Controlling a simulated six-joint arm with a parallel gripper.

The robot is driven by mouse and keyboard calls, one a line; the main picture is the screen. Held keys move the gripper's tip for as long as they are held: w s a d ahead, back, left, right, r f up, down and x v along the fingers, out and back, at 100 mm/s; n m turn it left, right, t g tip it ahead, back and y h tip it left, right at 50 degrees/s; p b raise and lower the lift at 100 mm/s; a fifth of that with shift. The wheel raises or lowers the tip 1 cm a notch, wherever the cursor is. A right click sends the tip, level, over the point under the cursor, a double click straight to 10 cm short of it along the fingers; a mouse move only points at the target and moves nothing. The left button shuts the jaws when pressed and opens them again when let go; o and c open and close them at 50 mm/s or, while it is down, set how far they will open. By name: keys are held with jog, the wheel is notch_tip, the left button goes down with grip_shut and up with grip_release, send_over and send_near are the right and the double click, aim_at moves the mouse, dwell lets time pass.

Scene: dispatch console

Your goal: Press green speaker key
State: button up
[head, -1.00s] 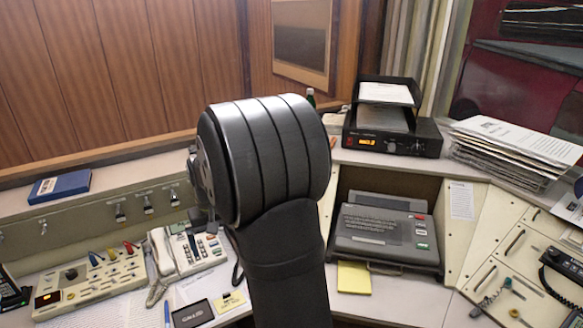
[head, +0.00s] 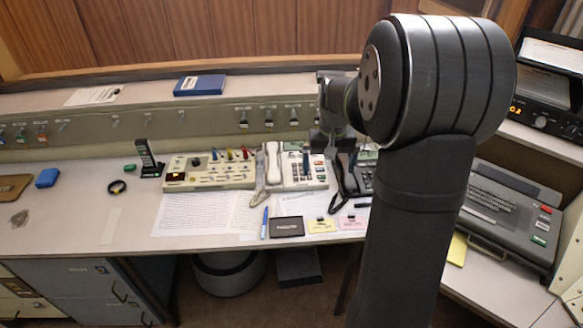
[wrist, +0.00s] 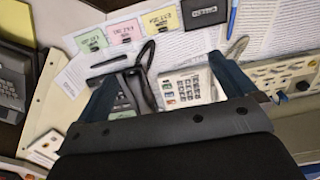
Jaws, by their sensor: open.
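A white desk phone (head: 294,170) with its handset on the left stands on the desk. It also shows in the wrist view (wrist: 188,86) between my fingers, with small coloured keys too blurred to single out a green one. My gripper (head: 322,166) is open and empty above the white phone and the black phone (head: 355,178) beside it. In the wrist view my gripper's (wrist: 167,82) two blue fingers stand wide apart. A grey keyboard unit (head: 505,215) at the right has a clear green key (head: 539,240) below red and white ones. I cannot tell which key is the speaker key.
A cream switch panel (head: 207,170) stands left of the white phone. Paper sheets, a blue pen (head: 265,221) and coloured note cards (head: 322,225) lie in front. A cordless handset (head: 149,158) stands farther left.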

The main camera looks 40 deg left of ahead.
grip_shut()
dwell(1.6)
